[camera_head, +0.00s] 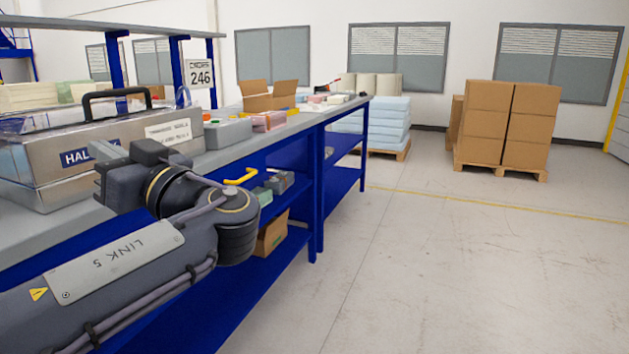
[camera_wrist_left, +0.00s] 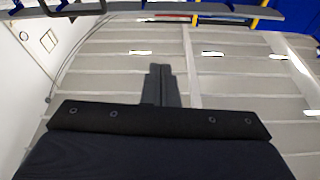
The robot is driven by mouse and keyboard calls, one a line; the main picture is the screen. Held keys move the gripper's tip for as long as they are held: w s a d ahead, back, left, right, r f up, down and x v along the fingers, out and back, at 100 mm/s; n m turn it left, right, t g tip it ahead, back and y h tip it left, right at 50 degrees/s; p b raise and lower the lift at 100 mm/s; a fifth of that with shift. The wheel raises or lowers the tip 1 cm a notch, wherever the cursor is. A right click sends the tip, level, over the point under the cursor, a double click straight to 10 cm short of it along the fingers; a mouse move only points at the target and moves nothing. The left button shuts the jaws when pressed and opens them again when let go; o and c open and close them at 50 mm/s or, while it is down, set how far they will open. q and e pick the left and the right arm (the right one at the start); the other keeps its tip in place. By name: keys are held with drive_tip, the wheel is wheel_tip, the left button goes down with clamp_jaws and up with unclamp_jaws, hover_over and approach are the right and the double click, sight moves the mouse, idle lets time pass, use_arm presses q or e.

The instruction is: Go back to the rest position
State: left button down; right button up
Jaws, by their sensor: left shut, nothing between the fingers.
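My left arm comes in from the lower left and bends back at the wrist, in front of the workbench. My left gripper (camera_head: 112,160) is in front of a metal case (camera_head: 98,140) with a black handle and hides part of its front; I cannot tell whether they touch. In the left wrist view the two dark fingers of the left gripper (camera_wrist_left: 161,72) are together with nothing between them. My right gripper is in neither view.
The blue-framed workbench (camera_head: 345,108) holds an open cardboard box (camera_head: 268,97), a grey box (camera_head: 228,133) and small items. Blue foam sheets (camera_head: 372,122) and stacked cartons (camera_head: 505,125) stand on pallets behind. The floor (camera_head: 450,270) at right is clear.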

use_arm(q)
drive_tip(key=s+a+f+m+g+h, duration=0.15)
drive_tip(key=a+f+m+h, duration=0.45)
drive_tip(key=f, duration=0.6)
drive_tip(key=s+a+f+m+g+h, duration=0.1)
drive_tip(key=s+f+m+h, duration=0.2)
drive_tip(key=f, duration=0.4)
drive_tip(key=s+a+f+g+h, duration=0.1)
drive_tip(key=s+f+h, duration=0.2)
drive_tip(key=s+f, duration=0.3)
drive_tip(key=s+d+f+m+h, duration=0.2)
drive_tip(key=s+d+f+h, duration=0.85)
drive_tip(key=d+f, duration=0.4)
wheel_tip(320, 180, up, 34)
drive_tip(key=p, duration=3.3)
drive_tip(key=shift+d+r+h+p, duration=0.25)
drive_tip(key=shift+d+h+p, duration=0.1)
drive_tip(key=shift+h+p, duration=0.1)
